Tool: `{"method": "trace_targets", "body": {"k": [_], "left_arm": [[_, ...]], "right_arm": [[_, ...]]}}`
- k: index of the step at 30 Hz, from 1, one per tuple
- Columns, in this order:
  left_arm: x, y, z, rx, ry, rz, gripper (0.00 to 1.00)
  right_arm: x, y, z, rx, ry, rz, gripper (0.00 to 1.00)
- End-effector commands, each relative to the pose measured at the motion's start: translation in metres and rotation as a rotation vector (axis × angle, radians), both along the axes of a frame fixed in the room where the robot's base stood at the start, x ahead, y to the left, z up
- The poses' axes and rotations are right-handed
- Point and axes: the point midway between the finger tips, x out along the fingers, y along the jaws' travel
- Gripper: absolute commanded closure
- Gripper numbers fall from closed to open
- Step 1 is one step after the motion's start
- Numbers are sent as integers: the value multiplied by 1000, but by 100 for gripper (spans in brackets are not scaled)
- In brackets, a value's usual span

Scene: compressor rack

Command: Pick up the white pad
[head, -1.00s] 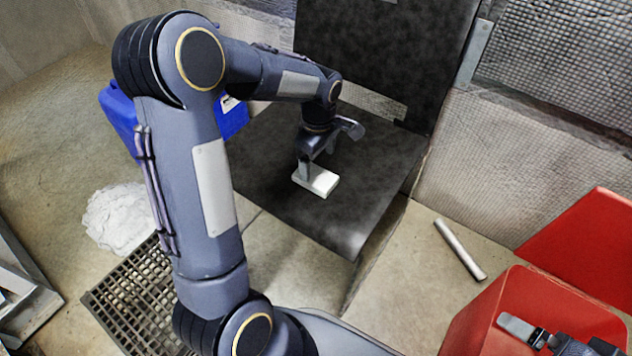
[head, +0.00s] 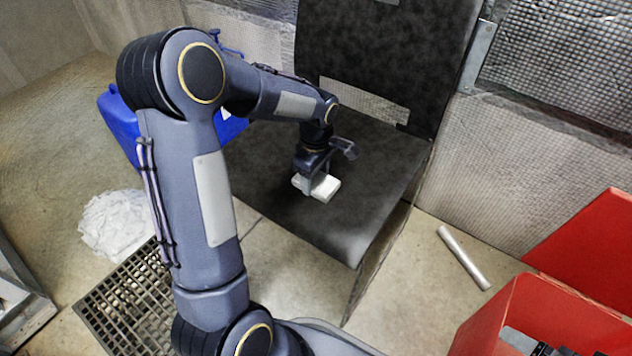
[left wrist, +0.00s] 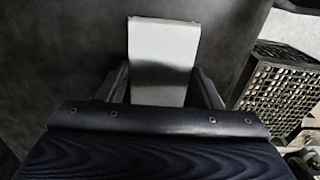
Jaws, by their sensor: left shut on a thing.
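The white pad (head: 325,188) is a small flat block on the dark seat-like surface (head: 300,215). My left gripper (head: 314,184) reaches down over it and is shut on it, with a finger on either side. In the left wrist view the pad (left wrist: 164,55) sticks out beyond the gripper (left wrist: 165,88), its near part between the two fingers. I cannot tell whether the pad still touches the surface. Part of my right gripper (head: 525,343) shows at the bottom right edge, over the red box; its fingertips are not clear.
A dark upright panel (head: 390,60) stands behind the surface. A blue container (head: 120,118) is at the left, with a white crumpled heap (head: 115,222) and a black grate (head: 130,300) in front. A metal tube (head: 463,258) lies on the floor near an open red box (head: 490,315).

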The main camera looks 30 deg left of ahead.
Motion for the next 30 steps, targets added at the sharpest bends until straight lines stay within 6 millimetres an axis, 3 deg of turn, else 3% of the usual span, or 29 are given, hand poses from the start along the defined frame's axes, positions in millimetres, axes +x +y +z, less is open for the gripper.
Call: {"method": "trace_targets", "body": {"k": [8, 16, 25, 30], "left_arm": [[0, 0, 4, 0, -1, 0, 66], [0, 0, 38, 0, -3, 1, 66], [-48, -27, 103, -1, -4, -4, 66], [-86, -48, 116, 0, -2, -5, 66]], "right_arm": [[0, 0, 2, 0, 0, 0, 0], [0, 0, 18, 0, 0, 0, 0], [0, 0, 52, 0, 0, 0, 0], [0, 0, 63, 0, 0, 0, 0]]}}
